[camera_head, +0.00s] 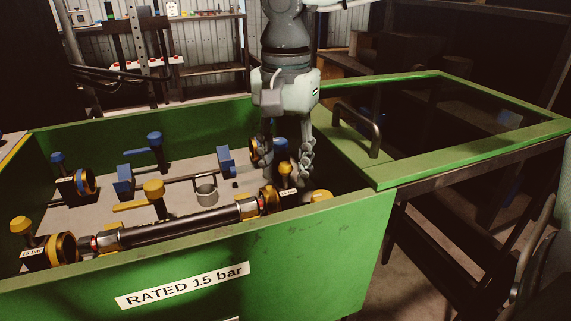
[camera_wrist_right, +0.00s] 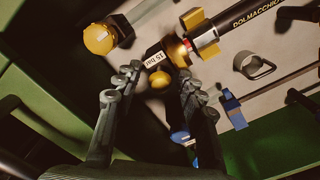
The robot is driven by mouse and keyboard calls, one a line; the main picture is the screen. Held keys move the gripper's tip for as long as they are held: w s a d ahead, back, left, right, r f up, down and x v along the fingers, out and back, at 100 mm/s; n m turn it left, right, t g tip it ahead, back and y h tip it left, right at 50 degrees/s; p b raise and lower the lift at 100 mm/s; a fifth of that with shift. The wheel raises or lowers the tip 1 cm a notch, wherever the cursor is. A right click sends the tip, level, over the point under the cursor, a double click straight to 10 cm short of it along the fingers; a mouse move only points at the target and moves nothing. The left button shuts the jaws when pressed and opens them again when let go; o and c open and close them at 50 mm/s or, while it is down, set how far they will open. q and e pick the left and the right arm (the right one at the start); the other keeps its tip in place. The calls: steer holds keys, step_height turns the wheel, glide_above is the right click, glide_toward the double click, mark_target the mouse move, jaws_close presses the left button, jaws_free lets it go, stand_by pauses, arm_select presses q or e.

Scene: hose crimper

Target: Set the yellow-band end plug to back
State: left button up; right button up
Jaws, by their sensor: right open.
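A yellow-band end plug (camera_head: 66,248) with a yellow knob and a "15 bar" label is at the left end of the black hose (camera_head: 180,225). Another yellow-banded fitting (camera_head: 268,200), also labelled, is at the hose's right end. In the right wrist view a yellow knob (camera_wrist_right: 159,80) lies beside that label, just beyond and between my fingertips. My right gripper (camera_head: 287,158) reaches down above the right end of the hose, open and empty; its spread fingers also show in the wrist view (camera_wrist_right: 155,82). I cannot tell whether it touches anything. My left gripper is out of view.
The green box wall (camera_head: 190,270) stands in front. A green-framed cover with a dark handle (camera_head: 358,130) is at right. A yellow cap (camera_wrist_right: 100,38) lies near my fingers.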

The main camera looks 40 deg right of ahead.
steer(key=shift+f, duration=0.1)
jaws_close()
stand_by(0.3)
steer(key=shift+d, duration=0.1)
steer(key=d, duration=0.3)
steer(key=shift+s+d, duration=0.1)
steer(key=shift+s, duration=0.25)
jaws_free()
steer(key=shift+s+d, duration=0.1)
